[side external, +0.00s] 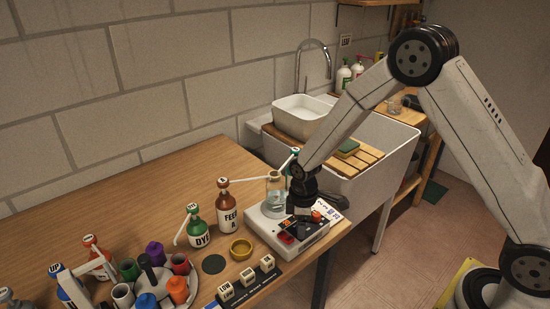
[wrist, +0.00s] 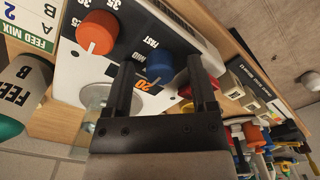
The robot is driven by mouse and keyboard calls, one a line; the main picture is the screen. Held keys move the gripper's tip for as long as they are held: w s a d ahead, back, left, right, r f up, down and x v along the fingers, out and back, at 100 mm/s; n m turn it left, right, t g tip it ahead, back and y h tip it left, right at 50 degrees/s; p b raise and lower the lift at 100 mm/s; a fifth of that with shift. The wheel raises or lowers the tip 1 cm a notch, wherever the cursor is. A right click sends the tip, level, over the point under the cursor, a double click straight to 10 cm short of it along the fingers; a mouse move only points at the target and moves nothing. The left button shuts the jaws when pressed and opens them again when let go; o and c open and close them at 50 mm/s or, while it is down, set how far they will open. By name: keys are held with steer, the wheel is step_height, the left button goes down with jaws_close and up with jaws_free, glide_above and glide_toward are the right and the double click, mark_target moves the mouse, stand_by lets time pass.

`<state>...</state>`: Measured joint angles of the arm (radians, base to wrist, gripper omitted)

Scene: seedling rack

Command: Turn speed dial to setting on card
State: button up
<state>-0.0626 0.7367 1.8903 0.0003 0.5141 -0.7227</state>
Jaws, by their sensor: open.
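A blue dial (wrist: 160,67) with a pale pointer line sits on a white stirrer unit (side external: 262,226), beside the word FAST. I take it as the speed dial. My gripper (wrist: 159,78) is open, its two fingers on either side of the blue dial; I cannot tell whether they touch it. In the side view my gripper (side external: 302,208) is low over the unit and hides the blue dial. An orange dial (wrist: 97,32) with numbers around it is next to the blue one. A card (wrist: 27,25) reads FEED MIX, with A, B and 2 visible; its other part is cut off.
A glass beaker (side external: 275,193) stands on the unit behind my gripper. A red switch (side external: 286,238) is on its front. Brown FEED A (side external: 228,208) and green DYE (side external: 196,233) bottles stand left. A yellow ring-shaped dish (side external: 241,249) and LOW-marked blocks (side external: 226,291) are nearer the front.

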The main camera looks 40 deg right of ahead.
jaws_close()
steer(key=shift+m, duration=0.3)
steer(key=m, duration=1.1)
stand_by(0.4)
stand_by(0.4)
jaws_free()
steer(key=shift+r, duration=0.15)
